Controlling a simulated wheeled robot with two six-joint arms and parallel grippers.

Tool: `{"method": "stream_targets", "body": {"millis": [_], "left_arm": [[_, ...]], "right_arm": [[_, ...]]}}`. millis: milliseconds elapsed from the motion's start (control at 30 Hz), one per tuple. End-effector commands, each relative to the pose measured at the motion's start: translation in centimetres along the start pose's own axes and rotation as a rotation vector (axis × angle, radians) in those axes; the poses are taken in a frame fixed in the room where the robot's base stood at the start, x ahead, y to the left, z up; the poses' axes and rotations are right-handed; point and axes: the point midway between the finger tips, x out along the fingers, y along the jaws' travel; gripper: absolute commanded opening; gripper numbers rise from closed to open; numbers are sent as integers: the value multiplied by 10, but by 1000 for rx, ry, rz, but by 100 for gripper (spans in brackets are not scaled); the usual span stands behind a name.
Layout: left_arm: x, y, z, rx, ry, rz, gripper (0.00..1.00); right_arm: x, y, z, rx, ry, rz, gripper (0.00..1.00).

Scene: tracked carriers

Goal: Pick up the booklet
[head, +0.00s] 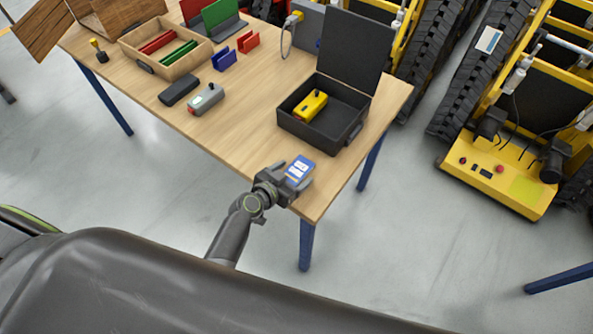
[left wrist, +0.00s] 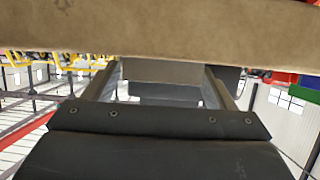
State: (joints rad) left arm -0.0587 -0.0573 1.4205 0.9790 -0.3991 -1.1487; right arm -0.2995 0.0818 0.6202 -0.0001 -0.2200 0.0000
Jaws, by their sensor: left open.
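The booklet (head: 300,168) is small and blue with white patches. In the head view it lies at the near right edge of the wooden table (head: 245,135). My left gripper (head: 291,179) is at that edge, with its open fingers on either side of the booklet's near part. I cannot tell whether they touch it. In the left wrist view the fingers of my left gripper (left wrist: 166,80) stand apart, and a tan band, likely the table's edge, crosses the top. I cannot make out the booklet there. My right gripper is not in view.
An open black case (head: 352,134) with a yellow device (head: 311,105) stands behind the booklet. A grey device (head: 206,99) and a black case (head: 179,90) lie further left. A wooden tray (head: 190,62) is beyond them. Yellow tracked carriers (head: 500,180) stand right of the table.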

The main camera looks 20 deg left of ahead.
Motion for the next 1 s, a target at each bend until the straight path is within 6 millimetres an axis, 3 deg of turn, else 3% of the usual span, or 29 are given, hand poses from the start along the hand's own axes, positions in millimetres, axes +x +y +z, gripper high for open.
{"method": "stream_targets", "body": {"millis": [367, 733, 1000], "left_arm": [[6, 0, 0, -1, 0, 0, 77], [6, 0, 0, -1, 0, 0, 28], [5, 0, -3, 0, 2, 0, 28]], "right_arm": [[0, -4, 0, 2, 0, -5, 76], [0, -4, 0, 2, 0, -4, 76], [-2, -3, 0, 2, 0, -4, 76]]}}
